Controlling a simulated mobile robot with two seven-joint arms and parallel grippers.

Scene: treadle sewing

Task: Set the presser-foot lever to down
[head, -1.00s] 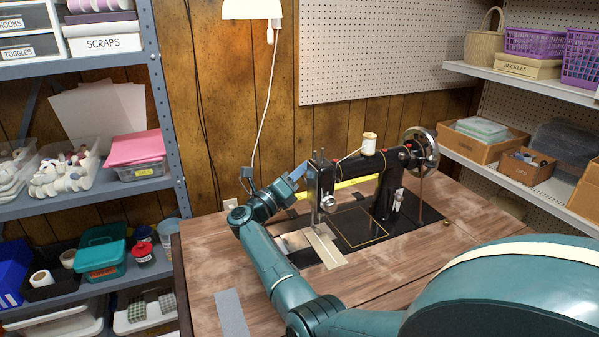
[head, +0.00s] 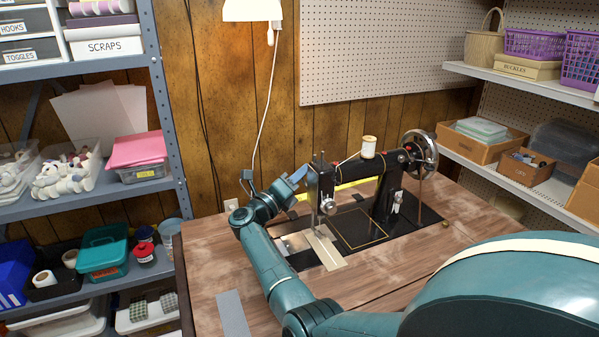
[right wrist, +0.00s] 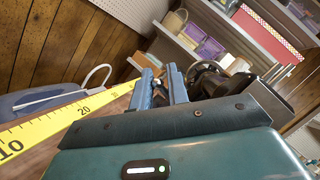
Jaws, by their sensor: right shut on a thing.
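The black sewing machine (head: 385,196) stands on the wooden table, with its needle end at the left. My right gripper (head: 300,174) reaches in from the left, behind the machine's needle end. In the right wrist view its two blue fingers (right wrist: 161,84) are close together, shut on a small piece between the tips. By its place this is the presser-foot lever, mostly hidden by the fingers and the machine head. In the head view I cannot tell whether the lever is up or down. The needle and presser bars (head: 315,212) stand over the metal plate. My left gripper is not in view.
A yellow measuring tape (head: 352,184) lies behind the machine; it looms large in the right wrist view (right wrist: 60,118). A thread spool (head: 369,146) stands on top. A grey strip (head: 232,314) lies on the table front. A lamp (head: 252,10) hangs above. Shelves flank both sides.

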